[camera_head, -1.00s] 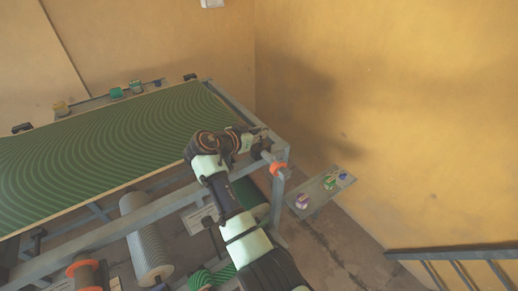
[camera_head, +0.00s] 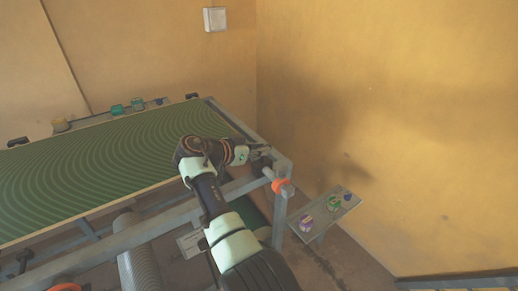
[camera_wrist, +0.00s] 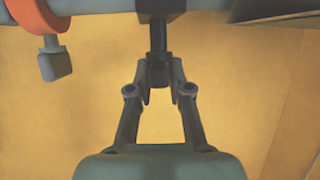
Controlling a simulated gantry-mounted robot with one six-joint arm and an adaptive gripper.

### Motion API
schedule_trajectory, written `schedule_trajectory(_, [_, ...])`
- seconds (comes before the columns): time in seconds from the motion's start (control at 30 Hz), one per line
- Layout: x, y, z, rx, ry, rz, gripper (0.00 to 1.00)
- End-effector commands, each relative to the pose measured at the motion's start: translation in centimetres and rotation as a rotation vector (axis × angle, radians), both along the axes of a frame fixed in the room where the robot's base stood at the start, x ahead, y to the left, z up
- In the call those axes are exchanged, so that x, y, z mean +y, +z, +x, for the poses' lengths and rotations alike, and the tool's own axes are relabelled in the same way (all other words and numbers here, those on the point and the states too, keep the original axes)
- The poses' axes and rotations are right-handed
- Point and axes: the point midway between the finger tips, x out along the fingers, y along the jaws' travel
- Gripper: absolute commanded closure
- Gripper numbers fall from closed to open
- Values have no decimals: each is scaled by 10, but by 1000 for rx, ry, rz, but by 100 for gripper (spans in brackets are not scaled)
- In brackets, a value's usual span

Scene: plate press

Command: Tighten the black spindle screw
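The black spindle screw (camera_wrist: 158,36) hangs down from a dark block on the frame's bar in the wrist view, with its thicker head (camera_wrist: 158,73) at the lower end. My gripper (camera_wrist: 160,84) comes from below, and its two fingers are drawn in on either side of that head. They appear to touch it, though the contact faces are hidden. In the head view my gripper (camera_head: 257,153) is at the corner of the press frame, where the screw is too small to make out.
An orange ring (camera_head: 280,185) with a grey knob sits beside the screw; the ring also shows in the wrist view (camera_wrist: 38,17). The green press bed (camera_head: 90,170) lies left. A small shelf (camera_head: 320,217) with several tins stands right. The yellow wall is close behind.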

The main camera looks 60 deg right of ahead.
Motion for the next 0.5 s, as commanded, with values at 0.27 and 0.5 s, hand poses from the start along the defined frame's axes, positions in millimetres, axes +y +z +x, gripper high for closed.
schedule_trajectory(0.27, [0,1,0,1,-1,-3,58])
schedule_trajectory(0.5, [9,6,4,-1,0,-5,58])
